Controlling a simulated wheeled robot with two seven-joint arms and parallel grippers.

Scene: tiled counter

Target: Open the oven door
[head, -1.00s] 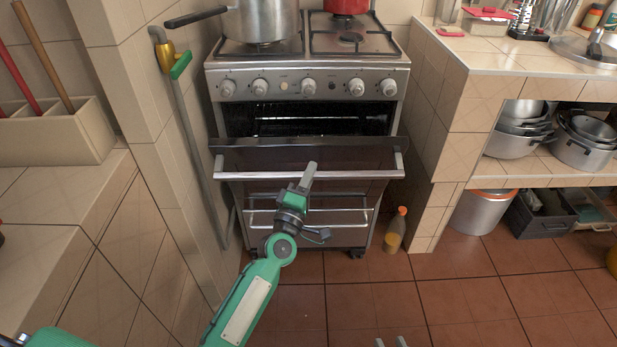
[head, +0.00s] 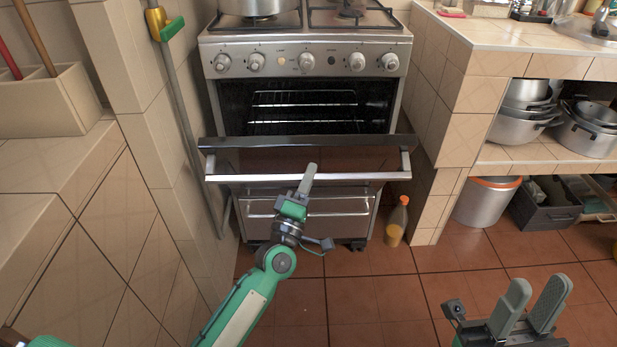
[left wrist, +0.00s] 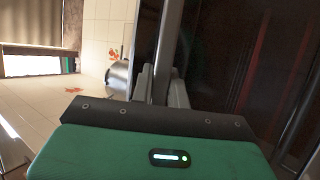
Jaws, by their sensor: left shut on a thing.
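The oven (head: 320,48) stands against the back wall. Its door (head: 250,160) is partly open, tilted outward at the top, and the dark cavity with wire racks (head: 300,98) shows above it. A silver bar handle (head: 245,178) runs across the door's front. My left gripper (head: 309,180) is shut on this handle near its middle; in the left wrist view the bar (left wrist: 168,50) passes between the fingers (left wrist: 160,88). My right gripper (head: 532,305) is open and empty over the floor at the lower right.
A bottle (head: 397,220) stands on the floor right of the oven. A tiled counter (head: 490,90) with pots on its shelf (head: 520,125) is at the right. A tiled wall and a pole (head: 185,100) are close on the left. The tiled floor in front is mostly clear.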

